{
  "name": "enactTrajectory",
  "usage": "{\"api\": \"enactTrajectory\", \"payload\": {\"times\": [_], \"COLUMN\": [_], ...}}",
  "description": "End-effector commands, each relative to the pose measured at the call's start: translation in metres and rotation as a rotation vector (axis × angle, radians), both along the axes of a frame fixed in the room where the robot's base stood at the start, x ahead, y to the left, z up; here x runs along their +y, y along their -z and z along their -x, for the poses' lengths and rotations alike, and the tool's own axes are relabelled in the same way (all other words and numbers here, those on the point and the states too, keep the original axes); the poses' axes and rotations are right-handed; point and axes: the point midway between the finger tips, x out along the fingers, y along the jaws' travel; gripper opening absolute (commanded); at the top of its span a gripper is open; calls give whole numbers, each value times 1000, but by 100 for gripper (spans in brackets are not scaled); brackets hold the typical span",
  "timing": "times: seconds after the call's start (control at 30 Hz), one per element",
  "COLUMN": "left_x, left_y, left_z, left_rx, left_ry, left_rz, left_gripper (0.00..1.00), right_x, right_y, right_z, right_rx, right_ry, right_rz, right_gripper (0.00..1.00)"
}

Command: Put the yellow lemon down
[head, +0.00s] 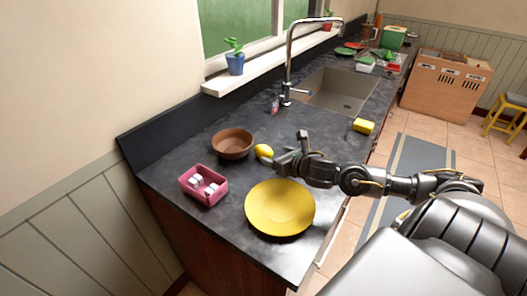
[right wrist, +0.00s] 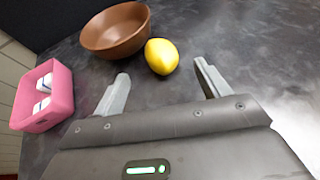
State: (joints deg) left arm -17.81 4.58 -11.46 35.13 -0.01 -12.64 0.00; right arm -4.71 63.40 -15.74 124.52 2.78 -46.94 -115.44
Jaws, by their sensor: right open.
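The yellow lemon (head: 264,151) lies on the dark countertop, just right of the brown bowl (head: 232,143). In the right wrist view the lemon (right wrist: 161,56) sits beyond my fingertips, next to the bowl (right wrist: 116,30), and is not between the fingers. My right gripper (head: 286,152) is open and empty, close to the lemon on its right side. Its two spread fingers (right wrist: 163,74) show in the right wrist view with bare counter between them. My left gripper is not in view.
A pink container (head: 204,186) with white items stands at the counter's left. A yellow plate (head: 280,207) lies in front of my right arm. Bare counter (head: 235,180) lies between container and plate.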

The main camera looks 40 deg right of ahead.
Motion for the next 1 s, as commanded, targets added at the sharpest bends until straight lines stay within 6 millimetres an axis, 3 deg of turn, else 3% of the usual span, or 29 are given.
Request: {"api": "enactTrajectory", "payload": {"times": [0.13,0.37,0.73,1.0], "left_x": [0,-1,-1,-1], "left_y": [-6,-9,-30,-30], "left_z": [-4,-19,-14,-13], "left_rx": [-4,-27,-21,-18], "left_ry": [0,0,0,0], "left_rz": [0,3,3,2], "left_gripper": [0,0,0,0], "right_x": [-3,-4,-8,-8], "right_y": [6,10,26,30], "right_z": [-17,-22,-63,-68], "right_rx": [0,2,0,2], "right_ry": [5,3,6,4], "right_rz": [-1,0,-3,-1], "right_gripper": [75,75,75,75]}}
